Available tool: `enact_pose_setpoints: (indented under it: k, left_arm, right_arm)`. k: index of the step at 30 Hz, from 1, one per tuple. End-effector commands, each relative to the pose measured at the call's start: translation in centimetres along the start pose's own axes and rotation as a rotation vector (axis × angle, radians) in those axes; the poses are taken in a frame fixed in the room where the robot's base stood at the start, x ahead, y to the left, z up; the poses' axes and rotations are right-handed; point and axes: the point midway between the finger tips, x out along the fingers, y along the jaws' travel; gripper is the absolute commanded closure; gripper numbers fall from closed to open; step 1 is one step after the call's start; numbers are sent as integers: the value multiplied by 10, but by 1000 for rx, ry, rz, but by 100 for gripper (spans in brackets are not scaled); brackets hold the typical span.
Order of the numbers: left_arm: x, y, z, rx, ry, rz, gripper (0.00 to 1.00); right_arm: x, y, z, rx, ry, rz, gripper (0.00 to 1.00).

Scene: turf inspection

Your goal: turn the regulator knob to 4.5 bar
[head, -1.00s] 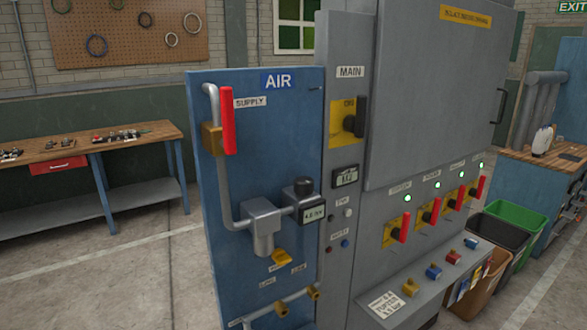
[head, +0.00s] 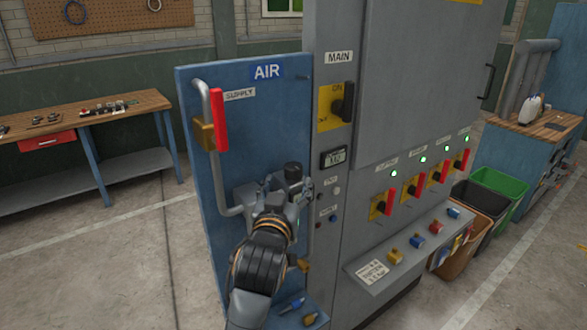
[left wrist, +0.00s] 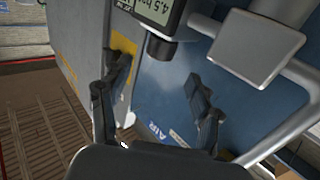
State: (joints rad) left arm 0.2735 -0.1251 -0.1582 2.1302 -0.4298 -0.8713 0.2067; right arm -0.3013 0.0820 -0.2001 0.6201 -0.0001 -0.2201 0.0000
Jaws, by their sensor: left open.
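The black regulator knob (head: 293,171) stands on top of the regulator on the blue AIR panel (head: 190,110). In the left wrist view the picture is turned over, and the knob (left wrist: 160,50) shows beside the small display (left wrist: 158,12), which reads about 4.5 bar. My left gripper (head: 288,190) is in front of the regulator, just below the knob in the head view, and hides the regulator body and display there. In the left wrist view my left gripper (left wrist: 158,78) is open, its fingers apart and empty, with the knob just beyond the tips. My right gripper is not in view.
The red supply handle (head: 219,120) and grey pipe are on the panel left of my gripper. A workbench (head: 100,110) stands behind left.

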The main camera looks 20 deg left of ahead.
Motion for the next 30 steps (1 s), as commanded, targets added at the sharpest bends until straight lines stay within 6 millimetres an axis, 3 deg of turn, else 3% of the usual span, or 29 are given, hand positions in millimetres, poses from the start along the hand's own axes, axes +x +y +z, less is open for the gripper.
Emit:
enact_pose_setpoints:
  k: [6, 12, 25, 30]
  left_arm:
    - [47, 0, 2, 1, 1, -1, 36]
    - [74, 0, 1, 1, 1, 1, 36]
    - [83, 0, 0, 0, 0, 1, 36]
    - [83, 0, 0, 0, 0, 1, 71]
  right_arm:
    - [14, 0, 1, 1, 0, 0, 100]
    - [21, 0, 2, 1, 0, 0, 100]
    - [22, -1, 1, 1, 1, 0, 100]
    - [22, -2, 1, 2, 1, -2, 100]
